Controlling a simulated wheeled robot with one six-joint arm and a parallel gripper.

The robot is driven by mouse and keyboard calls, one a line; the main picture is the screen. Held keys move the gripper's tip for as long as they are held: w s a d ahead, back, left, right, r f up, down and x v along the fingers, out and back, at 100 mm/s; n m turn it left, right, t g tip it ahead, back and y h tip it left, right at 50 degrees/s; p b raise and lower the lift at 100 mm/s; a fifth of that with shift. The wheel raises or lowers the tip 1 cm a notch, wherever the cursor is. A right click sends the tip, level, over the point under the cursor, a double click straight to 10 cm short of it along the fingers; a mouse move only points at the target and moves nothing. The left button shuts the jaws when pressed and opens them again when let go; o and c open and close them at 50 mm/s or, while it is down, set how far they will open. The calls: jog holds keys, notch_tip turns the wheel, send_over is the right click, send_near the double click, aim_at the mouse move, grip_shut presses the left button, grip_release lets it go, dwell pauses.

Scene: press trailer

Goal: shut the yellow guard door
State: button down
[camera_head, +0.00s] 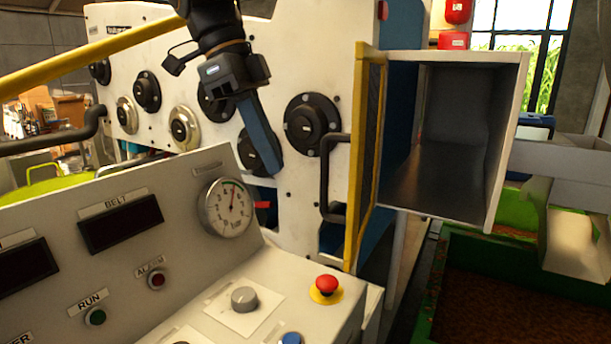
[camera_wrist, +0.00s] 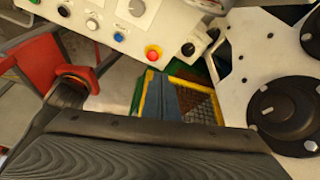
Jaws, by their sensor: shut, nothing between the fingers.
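The yellow guard door (camera_head: 364,150), a yellow frame with dark mesh, shows nearly edge-on in the head view. It stands at the left side of a white box with its open mouth uncovered. A black bar handle (camera_head: 327,178) sits on the door's left face. The door's yellow frame and mesh (camera_wrist: 203,97) also show in the wrist view, partly behind my fingers. My gripper (camera_head: 266,165) hangs left of the handle, in front of the white machine panel, apart from the handle in the picture. Its bluish fingers (camera_wrist: 168,80) are together and empty.
The control console (camera_head: 180,270) fills the lower left, with a gauge (camera_head: 227,207) and a red emergency button (camera_head: 326,286). Black round knobs (camera_head: 312,124) stick out of the machine panel behind my gripper. The white box (camera_head: 508,130) has a dark hollow inside.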

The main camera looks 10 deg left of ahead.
jog(key=d+f+p, duration=0.1)
jog(key=d+f, duration=0.2)
jog(key=d, duration=0.2)
jog(key=shift+d+f+p, duration=0.2)
jog(key=shift+f+p, duration=0.15)
jog(key=shift+f, duration=0.05)
jog(key=shift+s, duration=0.1)
jog(key=shift+s+d, duration=0.1)
